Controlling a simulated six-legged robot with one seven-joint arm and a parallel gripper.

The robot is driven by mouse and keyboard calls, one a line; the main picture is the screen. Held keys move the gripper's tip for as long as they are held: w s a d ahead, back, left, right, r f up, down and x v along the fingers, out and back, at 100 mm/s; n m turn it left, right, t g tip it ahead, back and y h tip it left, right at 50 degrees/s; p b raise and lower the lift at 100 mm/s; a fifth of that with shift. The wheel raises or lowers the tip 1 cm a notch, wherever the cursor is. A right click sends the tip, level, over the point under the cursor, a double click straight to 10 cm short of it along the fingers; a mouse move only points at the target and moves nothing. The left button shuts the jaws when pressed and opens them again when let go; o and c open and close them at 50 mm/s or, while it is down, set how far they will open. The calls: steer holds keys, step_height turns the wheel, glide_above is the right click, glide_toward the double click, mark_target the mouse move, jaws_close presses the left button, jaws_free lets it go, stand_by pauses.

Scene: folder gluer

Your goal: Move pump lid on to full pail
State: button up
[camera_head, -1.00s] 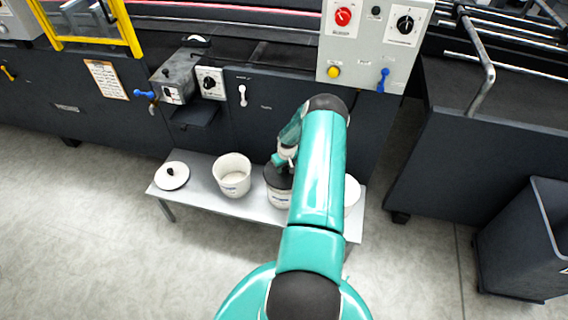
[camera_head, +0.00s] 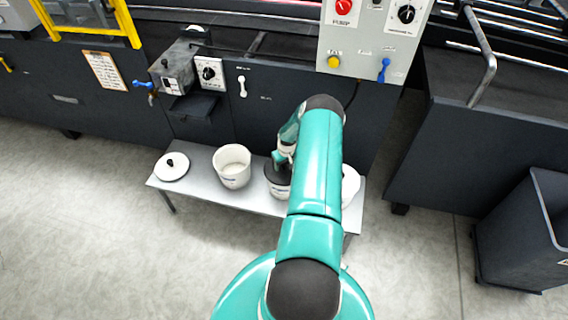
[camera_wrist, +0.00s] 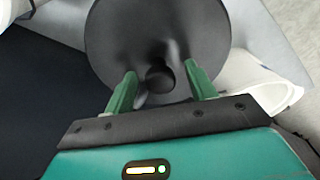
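The black pump lid (camera_head: 272,180) sits on a white labelled pail (camera_head: 277,193) on the low bench, partly hidden by my arm. In the wrist view the lid is a dark disc (camera_wrist: 115,35) with a round central knob (camera_wrist: 159,76) and a short spout. My gripper (camera_wrist: 163,77) is open, a finger on each side of the knob, with small gaps showing; contact is unclear. An open white pail (camera_head: 232,176) stands left of the lidded one; its inside looks pale. It also shows at the right of the wrist view (camera_wrist: 262,82).
A white lid (camera_head: 172,171) with a black knob lies at the left of the grey bench (camera_head: 203,193). A white round thing (camera_head: 351,186) at the right end is partly behind my arm. The dark machine (camera_head: 290,120) with its control box stands behind the bench.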

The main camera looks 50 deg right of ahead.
step_height(320, 180, up, 14)
steer(key=s, duration=0.2)
steer(key=shift+a+f, duration=0.15)
steer(key=shift+a, duration=0.25)
stand_by(0.6)
